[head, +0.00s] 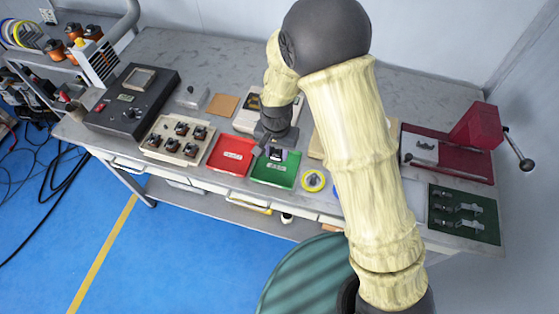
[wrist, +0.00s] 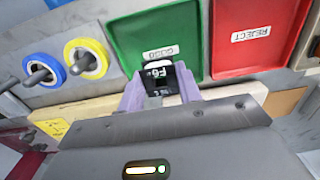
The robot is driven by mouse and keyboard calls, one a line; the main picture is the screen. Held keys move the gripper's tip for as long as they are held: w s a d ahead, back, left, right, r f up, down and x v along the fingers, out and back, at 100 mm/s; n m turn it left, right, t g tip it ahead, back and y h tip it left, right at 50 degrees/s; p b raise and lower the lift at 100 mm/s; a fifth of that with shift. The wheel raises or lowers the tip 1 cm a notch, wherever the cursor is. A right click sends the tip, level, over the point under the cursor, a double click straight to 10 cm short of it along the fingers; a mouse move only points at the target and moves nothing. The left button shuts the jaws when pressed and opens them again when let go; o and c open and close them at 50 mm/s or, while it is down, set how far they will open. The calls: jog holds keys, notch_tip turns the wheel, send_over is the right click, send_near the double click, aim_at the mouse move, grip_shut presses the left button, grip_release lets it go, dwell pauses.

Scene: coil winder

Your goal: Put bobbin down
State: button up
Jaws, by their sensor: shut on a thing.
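The bobbin is a small black piece with a white label (wrist: 158,82), and it also shows in the head view (head: 276,154). My gripper (wrist: 160,92) is shut on it, with a purple finger on either side. In the head view my gripper (head: 275,150) is over the green tray (head: 273,177), which the wrist view shows with a "GOOD" label (wrist: 130,30). I cannot tell whether the bobbin touches the tray floor. The red tray (head: 229,160), labelled "REJECT" in the wrist view (wrist: 245,55), lies beside the green one.
A pale tray (head: 160,153) with several bobbins stands left of the red tray. A black console (head: 130,98) is at the left, a red press (head: 473,128) at the right. A teal round stool (head: 300,278) stands in front.

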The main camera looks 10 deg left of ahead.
aim_at(276, 167)
jog(key=shift+a+f, duration=0.1)
jog(key=shift+f, duration=0.7)
jog(key=shift+s, duration=0.15)
jog(key=shift+f, duration=1.85)
jog(key=shift+f, duration=0.2)
jog(key=o, duration=1.1)
jog(key=shift+r, duration=0.1)
jog(key=shift+c, duration=0.2)
jog(key=shift+w, duration=0.2)
